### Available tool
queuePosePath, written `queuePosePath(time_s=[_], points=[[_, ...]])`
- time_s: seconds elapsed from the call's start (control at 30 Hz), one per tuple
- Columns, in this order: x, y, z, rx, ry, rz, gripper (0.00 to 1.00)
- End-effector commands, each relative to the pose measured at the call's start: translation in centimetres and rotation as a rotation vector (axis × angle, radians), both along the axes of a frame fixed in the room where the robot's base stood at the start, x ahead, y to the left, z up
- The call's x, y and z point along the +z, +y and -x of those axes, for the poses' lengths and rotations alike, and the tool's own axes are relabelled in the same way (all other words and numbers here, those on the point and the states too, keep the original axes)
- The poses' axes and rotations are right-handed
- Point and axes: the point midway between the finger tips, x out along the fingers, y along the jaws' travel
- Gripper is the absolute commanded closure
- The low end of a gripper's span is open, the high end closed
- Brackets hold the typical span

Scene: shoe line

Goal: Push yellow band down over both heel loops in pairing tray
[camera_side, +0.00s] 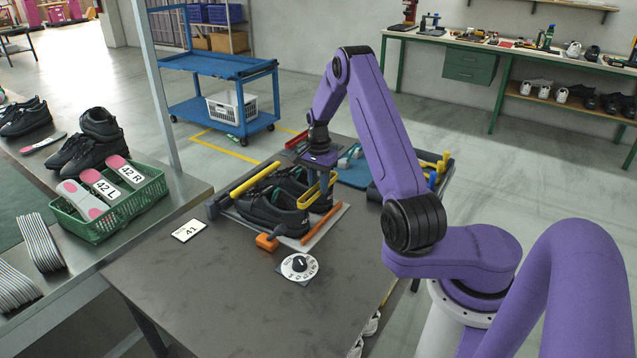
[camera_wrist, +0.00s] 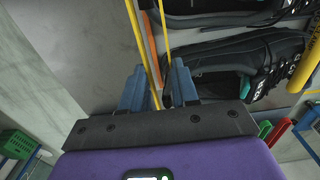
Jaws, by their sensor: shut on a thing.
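My gripper (camera_side: 322,182) points down over the right part of the pairing tray (camera_side: 342,212). It is shut on the yellow band (camera_side: 313,194), a thin stretched loop. In the wrist view the yellow band (camera_wrist: 137,40) runs as two strands up from between the blue-grey fingers of my gripper (camera_wrist: 157,88). A pair of black shoes (camera_side: 268,206) lies side by side in the tray; they also show at the upper right of the wrist view (camera_wrist: 225,60). The band is beside the shoes' near ends in the side view. The heel loops are too small to make out.
A yellow bar (camera_side: 256,178) and an orange bar (camera_side: 326,224) edge the tray, with an orange block (camera_side: 267,242) at its corner. A numbered dial (camera_side: 299,267) and a 41 card (camera_side: 188,231) lie nearby. The front of the table is clear.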

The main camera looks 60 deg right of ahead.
Motion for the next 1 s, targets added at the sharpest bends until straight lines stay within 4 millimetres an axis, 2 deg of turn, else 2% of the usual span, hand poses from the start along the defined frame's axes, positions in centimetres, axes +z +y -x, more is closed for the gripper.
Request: queuePosePath(time_s=[0.87,0.9,0.97,1.0], points=[[-1.1,0.0,0.0,0.000,0.000,0.000,0.99],[-1.1,0.0,0.0,0.000,0.000,0.000,0.64],[-1.1,0.0,0.0,0.000,0.000,0.000,0.45],[-1.1,0.0,0.0,0.000,0.000,0.000,0.41]])
